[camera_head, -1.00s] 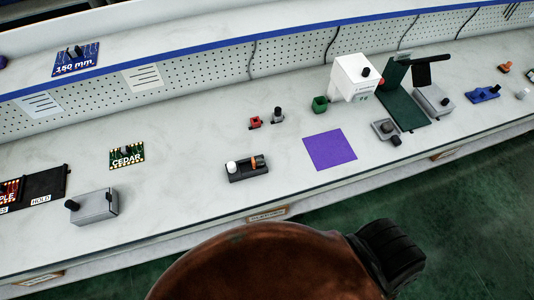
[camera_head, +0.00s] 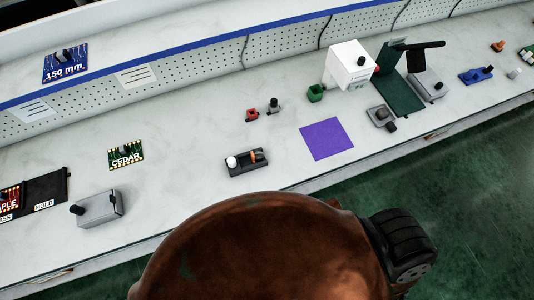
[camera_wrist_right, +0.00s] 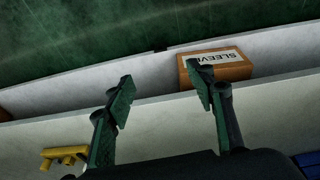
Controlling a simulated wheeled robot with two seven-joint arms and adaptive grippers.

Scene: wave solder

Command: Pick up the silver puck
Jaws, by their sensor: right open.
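I cannot pick out a silver puck for certain. A small grey square piece with a round top (camera_head: 380,115) sits on the bench right of the purple square (camera_head: 326,139) in the head view. My right gripper (camera_wrist_right: 162,80) is open and empty in the right wrist view, its two green-padded fingers apart. A brown box labelled SLEEVE (camera_wrist_right: 232,66) lies beyond its right finger; no puck shows between the fingers. My left gripper is in neither view.
On the bench stand a white box (camera_head: 347,66), a green stand (camera_head: 400,91), a black holder (camera_head: 246,162), a grey box (camera_head: 98,208) and a CEDAR board (camera_head: 126,153). A yellow piece (camera_wrist_right: 64,156) shows in the wrist view.

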